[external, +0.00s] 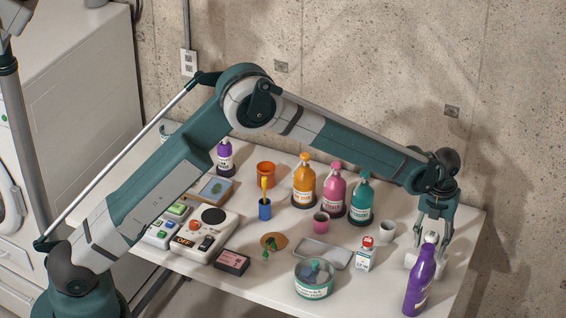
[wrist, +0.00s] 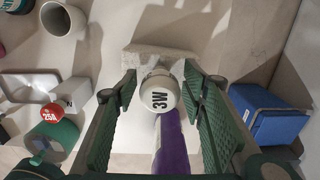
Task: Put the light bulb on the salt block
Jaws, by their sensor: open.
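The light bulb (wrist: 159,92), white and round with "3W" on it, shows end-on between my fingers in the wrist view. My gripper (external: 433,240) is open, low at the right end of the table, with a finger on each side of the bulb (wrist: 158,100). The pale, rough salt block (wrist: 150,58) lies just beyond the bulb, partly covered by it. In the external view the salt block (external: 410,261) is partly hidden behind a purple bottle. I cannot tell whether the bulb touches the block.
The purple bottle (external: 419,285) stands close to my gripper. A blue box (wrist: 268,115) lies right of my fingers in the wrist view.

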